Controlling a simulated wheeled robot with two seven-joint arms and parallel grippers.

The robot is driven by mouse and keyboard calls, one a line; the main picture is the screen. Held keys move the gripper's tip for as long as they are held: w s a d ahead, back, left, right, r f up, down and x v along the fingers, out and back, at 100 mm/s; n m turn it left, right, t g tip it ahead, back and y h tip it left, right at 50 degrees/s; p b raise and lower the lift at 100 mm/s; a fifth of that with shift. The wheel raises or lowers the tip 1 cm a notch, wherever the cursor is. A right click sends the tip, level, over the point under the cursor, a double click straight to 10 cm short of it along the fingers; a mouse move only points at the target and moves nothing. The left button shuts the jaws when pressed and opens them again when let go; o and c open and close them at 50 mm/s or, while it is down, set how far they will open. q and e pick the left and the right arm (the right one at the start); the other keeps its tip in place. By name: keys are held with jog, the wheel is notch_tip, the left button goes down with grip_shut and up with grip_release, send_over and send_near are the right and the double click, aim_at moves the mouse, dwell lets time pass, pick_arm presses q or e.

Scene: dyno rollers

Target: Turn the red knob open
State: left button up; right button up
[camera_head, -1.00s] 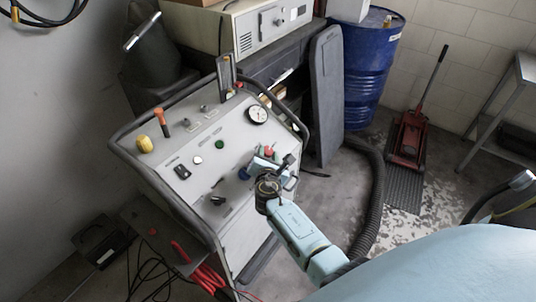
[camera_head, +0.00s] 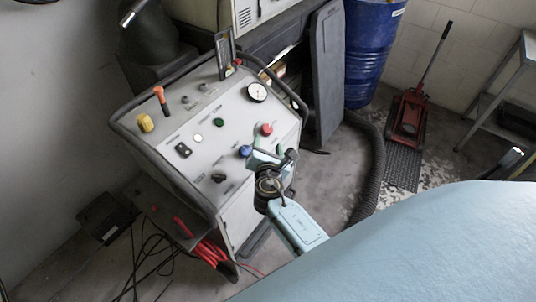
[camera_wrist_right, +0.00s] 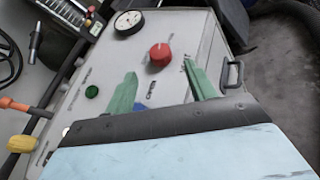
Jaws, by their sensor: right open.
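The red knob (camera_head: 267,129) sits on the grey sloped panel of the console, right of centre, below the dial gauge. It also shows in the right wrist view (camera_wrist_right: 160,54), upright on the panel face, with printed labels near it. My right gripper (camera_head: 272,157) is over the lower right of the panel, just below the red knob in the head view. In the right wrist view its two green fingers (camera_wrist_right: 159,68) are spread and empty, with the red knob beyond and between their tips, apart from both. My left gripper is out of view.
A blue knob (camera_head: 246,151) lies left of my right gripper. The panel also has a gauge (camera_head: 257,92), green button (camera_head: 219,122), yellow knob (camera_head: 145,123) and orange-handled lever (camera_head: 160,95). A dark tubular rail borders the console. A thick hose (camera_head: 373,165) lies to the right.

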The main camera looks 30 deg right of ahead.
jog(key=v, duration=0.6)
jog(key=shift+s+a, duration=0.1)
